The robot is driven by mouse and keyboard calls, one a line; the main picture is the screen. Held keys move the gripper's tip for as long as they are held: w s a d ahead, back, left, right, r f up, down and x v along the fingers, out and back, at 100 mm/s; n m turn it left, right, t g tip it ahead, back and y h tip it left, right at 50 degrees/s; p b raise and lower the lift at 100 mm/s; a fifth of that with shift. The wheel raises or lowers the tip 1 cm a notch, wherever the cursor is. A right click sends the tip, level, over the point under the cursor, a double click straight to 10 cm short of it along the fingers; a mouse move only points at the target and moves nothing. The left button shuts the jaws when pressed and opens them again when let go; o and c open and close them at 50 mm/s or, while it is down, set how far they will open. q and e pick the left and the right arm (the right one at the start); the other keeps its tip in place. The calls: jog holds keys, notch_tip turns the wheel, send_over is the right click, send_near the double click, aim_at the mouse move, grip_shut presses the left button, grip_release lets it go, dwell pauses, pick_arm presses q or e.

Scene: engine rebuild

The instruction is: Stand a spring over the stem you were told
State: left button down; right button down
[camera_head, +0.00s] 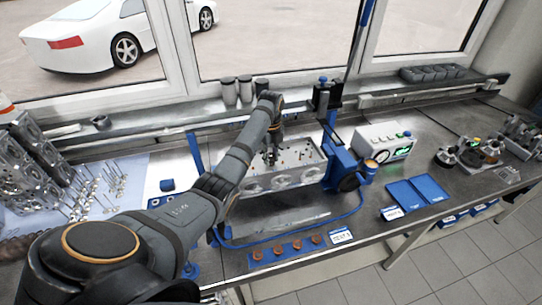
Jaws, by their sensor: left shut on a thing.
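The cylinder head (287,184), a grey block with round ports along its front face, stands on the bench in the middle. Several thin valve stems rise from its top. My left gripper (271,160) points down over the left half of the head, among the stems. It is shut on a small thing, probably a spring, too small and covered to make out. Several copper-coloured pieces (296,244), which may be springs, stand in a row on a blue mat (268,260) in front of the head. My right gripper is not in view.
A blue clamp (347,168) stands at the head's right end, with a white instrument box (385,147) behind. Blue trays (418,191) lie further right. Several loose valves (108,188) lie at left beside engine blocks (28,165). Dark canisters (229,91) stand on the sill behind.

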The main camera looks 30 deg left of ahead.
pick_arm(q)
jog(key=shift+f, duration=0.15)
jog(key=c, duration=1)
grip_release()
